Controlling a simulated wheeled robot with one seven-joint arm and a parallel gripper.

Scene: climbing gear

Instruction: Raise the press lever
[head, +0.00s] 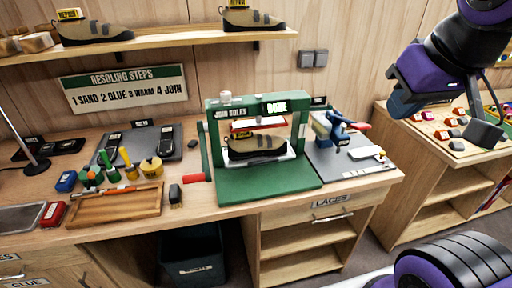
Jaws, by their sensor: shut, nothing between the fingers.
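The green press (212,130) stands on the workbench, with a wide green base in front. A brown shoe (257,147) sits inside its frame under a red-edged plate, and a lit sign on top appears to read "DONE". The press lever (205,150) is a green bar on the press's left side. It hangs down, with its red handle (196,178) low near the bench top. My gripper (484,133) is at the upper right, shut and empty, well apart from the lever and above the right-hand table.
A wooden tray (117,208), glue pots and a small dark brush (175,195) lie left of the lever. A blue clamp tool (325,128) stands right of the press. A shelf (150,43) with shoes runs above. The right-hand table (440,145) holds small coloured pieces.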

